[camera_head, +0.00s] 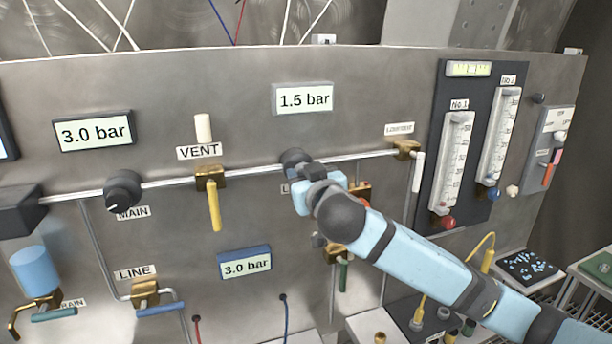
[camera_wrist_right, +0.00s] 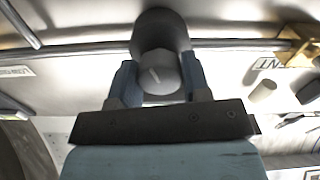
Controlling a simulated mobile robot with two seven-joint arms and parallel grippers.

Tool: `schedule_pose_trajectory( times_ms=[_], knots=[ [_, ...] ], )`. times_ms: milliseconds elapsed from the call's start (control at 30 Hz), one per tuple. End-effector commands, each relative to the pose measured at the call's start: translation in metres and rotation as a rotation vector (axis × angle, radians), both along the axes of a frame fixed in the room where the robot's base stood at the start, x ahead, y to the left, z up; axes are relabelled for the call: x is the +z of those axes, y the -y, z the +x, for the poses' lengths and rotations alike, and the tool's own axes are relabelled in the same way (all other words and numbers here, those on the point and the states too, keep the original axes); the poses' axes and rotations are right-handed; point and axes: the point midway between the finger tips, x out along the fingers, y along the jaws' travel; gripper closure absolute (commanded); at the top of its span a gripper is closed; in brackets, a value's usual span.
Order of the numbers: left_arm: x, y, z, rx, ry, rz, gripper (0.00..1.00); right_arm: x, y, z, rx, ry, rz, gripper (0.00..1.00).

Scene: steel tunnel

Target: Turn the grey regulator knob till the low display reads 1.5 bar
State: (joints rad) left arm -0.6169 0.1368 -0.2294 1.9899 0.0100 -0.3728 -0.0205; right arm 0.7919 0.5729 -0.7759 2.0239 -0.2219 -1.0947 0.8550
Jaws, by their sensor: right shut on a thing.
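The grey regulator knob (camera_head: 294,157) sits on the pipe in the middle of the panel, partly hidden by my right gripper. In the right wrist view the round knob (camera_wrist_right: 161,73) with a light pointer line stands between the two fingers. My right gripper (camera_head: 306,178) is shut on it, one finger on each side, as it also shows in the wrist view (camera_wrist_right: 160,84). The display (camera_head: 304,99) above this knob reads 1.5 bar. The label under the knob is mostly covered; only its first letter shows. My left gripper is out of view.
The left display (camera_head: 93,131) and the lower blue-framed display (camera_head: 245,263) read 3.0 bar. The black MAIN knob (camera_head: 123,190) and yellow VENT handle (camera_head: 214,205) are left of my gripper. Two flow tubes (camera_head: 456,160) stand right. Coloured valves sit under my right arm.

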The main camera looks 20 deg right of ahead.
Motion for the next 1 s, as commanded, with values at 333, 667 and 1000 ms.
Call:
schedule_pose_trajectory(
  times_ms=[333, 667, 1000],
  knots=[
    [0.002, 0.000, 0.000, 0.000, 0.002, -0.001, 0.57, 0.000, 0.001, 0.000, -0.001, 0.002, -0.066, 0.80],
    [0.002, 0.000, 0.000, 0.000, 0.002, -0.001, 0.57, 0.000, 0.001, 0.000, -0.001, 0.002, -0.065, 0.31],
    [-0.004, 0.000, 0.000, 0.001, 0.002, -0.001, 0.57, -0.003, 0.001, -0.014, 0.000, 0.001, -0.063, 0.31]
  ],
)
